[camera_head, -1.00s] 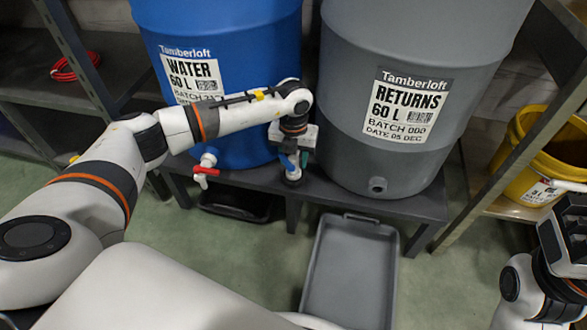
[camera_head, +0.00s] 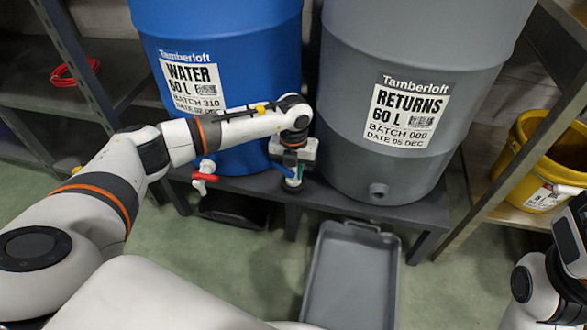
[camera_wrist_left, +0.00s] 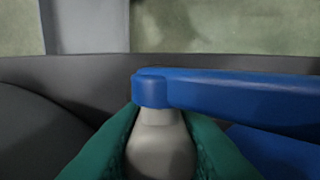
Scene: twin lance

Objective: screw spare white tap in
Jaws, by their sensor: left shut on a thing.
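My left gripper (camera_head: 294,170) is shut on a tap with a pale body and a blue lever. In the left wrist view the tap's pale body (camera_wrist_left: 158,140) sits between the green finger pads, with the blue lever (camera_wrist_left: 235,92) pointing right. The gripper hangs in front of the gap between the two drums, left of the grey RETURNS drum (camera_head: 400,60). That drum has an open round port (camera_head: 378,191) low on its front, apart from the tap. My right gripper (camera_head: 572,238) is only partly in view at the right edge; its fingers cannot be made out.
The blue WATER drum (camera_head: 220,40) has a white tap with a red lever (camera_head: 204,178). Both drums stand on a dark bench (camera_head: 415,212). A grey tray (camera_head: 350,275) lies on the floor in front. A yellow bucket (camera_head: 545,165) stands on the right shelf.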

